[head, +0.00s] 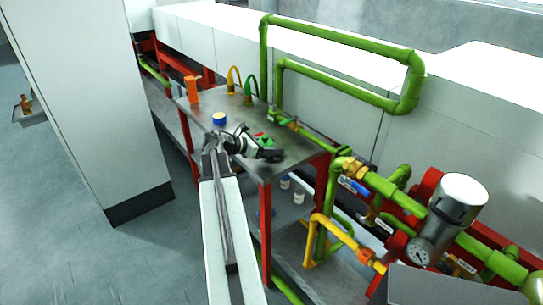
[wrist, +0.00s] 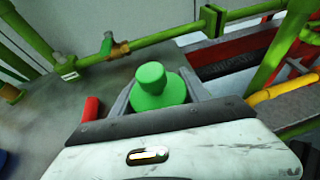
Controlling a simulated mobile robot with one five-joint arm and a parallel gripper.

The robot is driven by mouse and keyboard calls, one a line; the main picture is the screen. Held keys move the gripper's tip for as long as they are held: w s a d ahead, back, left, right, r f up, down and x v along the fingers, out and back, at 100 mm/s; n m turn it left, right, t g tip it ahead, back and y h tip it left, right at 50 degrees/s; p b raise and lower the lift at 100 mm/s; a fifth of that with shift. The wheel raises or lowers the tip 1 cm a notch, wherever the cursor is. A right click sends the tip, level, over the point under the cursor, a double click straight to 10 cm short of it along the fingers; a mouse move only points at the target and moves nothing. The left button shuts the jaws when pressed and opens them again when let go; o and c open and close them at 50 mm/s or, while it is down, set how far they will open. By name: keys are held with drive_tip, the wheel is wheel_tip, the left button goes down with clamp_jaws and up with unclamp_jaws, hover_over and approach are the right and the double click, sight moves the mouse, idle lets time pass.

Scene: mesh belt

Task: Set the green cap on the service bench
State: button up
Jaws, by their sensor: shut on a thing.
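The green cap (wrist: 152,88), a stepped round piece with a narrower top, sits between the two fingers of my gripper (wrist: 160,98) in the wrist view. The fingers are shut on its sides. In the head view my gripper (head: 268,154) is over the right part of the service bench (head: 292,140), a grey metal top on red legs. A small green and red patch shows beside the gripper there; I cannot tell whether its green is the cap. The cap's underside is hidden, so I cannot tell whether it touches the bench.
A red piece (wrist: 90,108) lies left of the gripper. Green pipes (head: 340,40) run behind; a gauge (head: 419,252) and valves are at right.

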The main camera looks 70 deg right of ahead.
sight(272, 159)
wheel_tip(272, 159, down, 4)
drive_tip(key=b, duration=0.3)
drive_tip(key=shift+b, duration=0.35)
drive_tip(key=shift+r, duration=0.25)
drive_tip(key=shift+f, duration=0.2)
drive_tip(key=o, duration=1.4)
drive_tip(key=shift+c, duration=0.2)
drive_tip(key=shift+r, duration=0.1)
